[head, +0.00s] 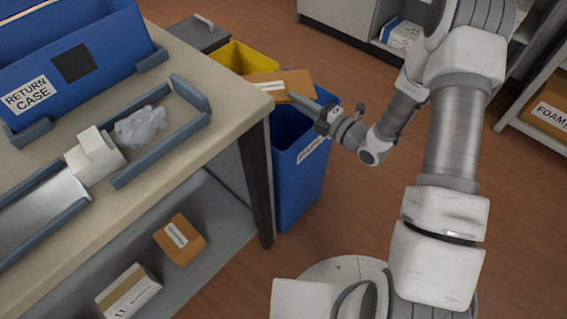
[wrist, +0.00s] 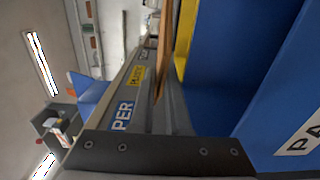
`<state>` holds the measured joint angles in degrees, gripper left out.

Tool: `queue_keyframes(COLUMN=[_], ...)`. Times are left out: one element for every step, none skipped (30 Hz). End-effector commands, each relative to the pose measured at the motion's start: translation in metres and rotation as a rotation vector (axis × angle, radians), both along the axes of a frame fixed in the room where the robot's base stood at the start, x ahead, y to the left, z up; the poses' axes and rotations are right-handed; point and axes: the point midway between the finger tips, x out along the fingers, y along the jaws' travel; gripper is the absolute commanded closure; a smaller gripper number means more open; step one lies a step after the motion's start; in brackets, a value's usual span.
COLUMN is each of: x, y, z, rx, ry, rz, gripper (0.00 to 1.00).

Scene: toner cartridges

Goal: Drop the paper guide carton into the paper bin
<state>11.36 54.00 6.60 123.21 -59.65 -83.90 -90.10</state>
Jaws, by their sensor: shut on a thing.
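My gripper (head: 305,101) is shut on a brown carton (head: 285,83) with a white label too small to read. The carton is above the open top of a blue bin (head: 301,178), beside the worktable's corner. The bin's front label is partly legible in the head view. In the wrist view the carton (wrist: 166,45) shows as a narrow brown strip beyond the fingers. The blue bin (wrist: 265,85) fills the right of that view, with a label starting "PA". The bin's inside is mostly hidden.
A yellow bin (head: 240,58) and a grey lidded bin (head: 199,34) stand behind the blue one. The worktable (head: 225,95) at left holds a blue return case (head: 75,60) and a tray with a plastic bag (head: 139,127). Cartons (head: 180,240) lie on its lower shelf.

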Motion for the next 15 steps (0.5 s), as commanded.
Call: queue_keyframes(x=[0.0001, 0.0002, 0.0003, 0.0003, 0.0003, 0.0003, 0.0003, 0.0003, 0.0003, 0.0003, 0.0003, 0.0003, 0.0003, 0.0002, 0.0002], y=[0.0, 0.0001, 0.0, 0.0, 0.0, 0.0, 0.0, 0.0, 0.0, 0.0, 0.0, 0.0, 0.0, 0.0001, 0.0001], z=[-0.0056, -0.0067, -0.0075, -0.0078, -0.0078, -0.0076, -0.0074, -0.0073, -0.0072, -0.0072, -0.0072, -0.0072, -0.0072, -0.0072, -0.0072], rx=[0.0, 0.0, 0.0, 0.0, 0.0, 0.0, 0.0, 0.0, 0.0, 0.0, 0.0, 0.0, 0.0, 0.0, 0.0], ry=[-0.001, -0.001, -0.002, -0.002, -0.002, -0.003, -0.003, -0.003, -0.003, -0.003, -0.003, -0.003, -0.003, -0.001, -0.001], rz=[0.0, 0.0, 0.0, 0.0, 0.0, 0.0, 0.0, 0.0, 0.0, 0.0, 0.0, 0.0, 0.0, 0.0, 0.0], gripper=[1.0, 1.0, 1.0, 1.0, 1.0, 1.0, 1.0, 1.0, 1.0, 1.0, 0.84, 0.77, 0.72, 0.66, 0.59])
